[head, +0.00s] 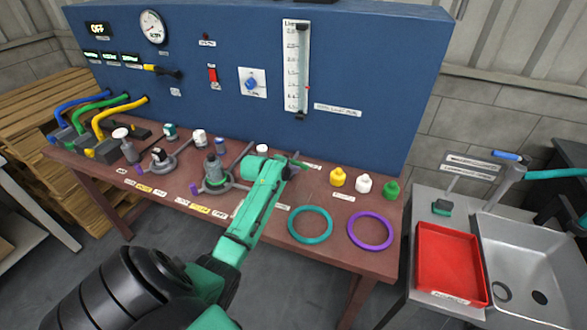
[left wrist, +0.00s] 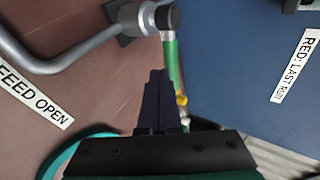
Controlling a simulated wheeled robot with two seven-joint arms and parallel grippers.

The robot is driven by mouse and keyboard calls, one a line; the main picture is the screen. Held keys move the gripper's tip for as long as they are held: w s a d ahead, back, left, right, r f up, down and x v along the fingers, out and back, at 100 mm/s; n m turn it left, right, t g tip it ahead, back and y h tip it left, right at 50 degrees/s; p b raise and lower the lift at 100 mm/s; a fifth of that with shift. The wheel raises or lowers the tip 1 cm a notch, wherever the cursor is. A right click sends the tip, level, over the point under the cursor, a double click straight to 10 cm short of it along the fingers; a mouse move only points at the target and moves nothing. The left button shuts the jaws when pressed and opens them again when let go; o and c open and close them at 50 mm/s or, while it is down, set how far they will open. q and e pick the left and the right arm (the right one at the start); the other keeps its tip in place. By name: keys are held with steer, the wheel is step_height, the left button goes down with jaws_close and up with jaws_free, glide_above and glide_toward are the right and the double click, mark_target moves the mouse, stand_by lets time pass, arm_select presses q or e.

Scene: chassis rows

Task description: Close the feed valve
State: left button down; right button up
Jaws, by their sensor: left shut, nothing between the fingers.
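The feed valve shows in the left wrist view as a silver pipe (left wrist: 50,62) with a dark round hub (left wrist: 168,17) and a green lever (left wrist: 170,62). A "FEED OPEN" label (left wrist: 35,95) lies on the table beside the pipe. My left gripper (left wrist: 157,75) is shut and empty, its dark fingertips close beside the green lever; I cannot tell whether they touch. In the head view my left gripper (head: 292,164) is low over the back of the table and hides most of the valve. My right gripper is not in view.
The blue panel (head: 210,40) stands close behind the gripper. A teal ring (head: 291,226) and a purple ring (head: 351,230) lie on the table in front. Several vessels stand left.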

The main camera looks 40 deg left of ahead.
arm_select(q)
steer(key=shift+w+d, duration=0.1)
steer(key=shift+w, duration=0.2)
steer(key=shift+w+d+b, duration=0.25)
steer(key=shift+w+b, duration=0.15)
steer(key=shift+w, duration=0.25)
